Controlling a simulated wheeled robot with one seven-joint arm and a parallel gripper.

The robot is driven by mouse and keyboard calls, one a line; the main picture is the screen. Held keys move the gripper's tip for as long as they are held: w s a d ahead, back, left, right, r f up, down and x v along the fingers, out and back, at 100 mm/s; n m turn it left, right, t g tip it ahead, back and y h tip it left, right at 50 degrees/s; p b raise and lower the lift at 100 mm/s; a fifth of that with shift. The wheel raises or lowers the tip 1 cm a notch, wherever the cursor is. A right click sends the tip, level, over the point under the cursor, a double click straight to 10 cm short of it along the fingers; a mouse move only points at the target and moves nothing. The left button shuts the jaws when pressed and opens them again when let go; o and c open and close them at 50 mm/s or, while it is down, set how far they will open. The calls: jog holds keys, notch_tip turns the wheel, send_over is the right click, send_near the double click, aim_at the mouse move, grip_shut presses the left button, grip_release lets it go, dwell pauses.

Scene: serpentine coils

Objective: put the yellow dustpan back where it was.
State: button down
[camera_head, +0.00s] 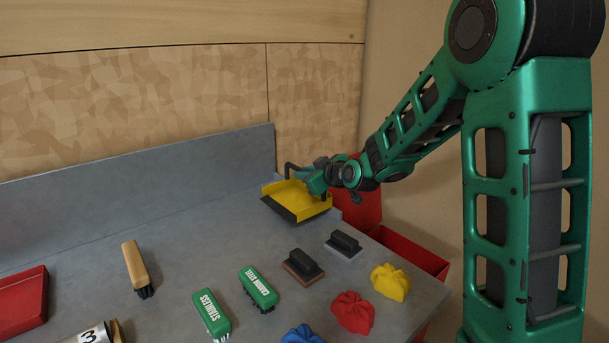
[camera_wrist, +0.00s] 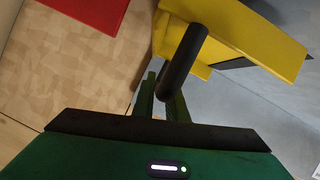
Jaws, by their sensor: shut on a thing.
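The yellow dustpan (camera_head: 298,201) is at the far right of the grey bench, near the back splash, with its dark front lip toward the front left. My gripper (camera_head: 316,181) is at its back right and is shut on its dark handle. In the wrist view the yellow pan (camera_wrist: 240,32) fills the upper right, and the black handle (camera_wrist: 184,62) runs down between the fingers of my gripper (camera_wrist: 166,92). I cannot tell whether the pan touches the bench or hangs just above it.
A red bin (camera_head: 410,250) stands off the bench's right end. Two black-handled blocks (camera_head: 303,267), green brushes (camera_head: 211,314), a wooden brush (camera_head: 135,266) and yellow, red and blue cloths (camera_head: 352,313) lie nearer. A red box (camera_head: 22,301) is at left. The bench's back middle is clear.

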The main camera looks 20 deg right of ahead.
jog(key=shift+f, duration=0.2)
jog(key=c, duration=1.8)
grip_release()
jog(key=shift+o, duration=0.2)
jog(key=shift+r, duration=0.1)
jog(key=shift+r, duration=0.25)
jog(key=v, duration=1.2)
jog(key=shift+r, duration=0.1)
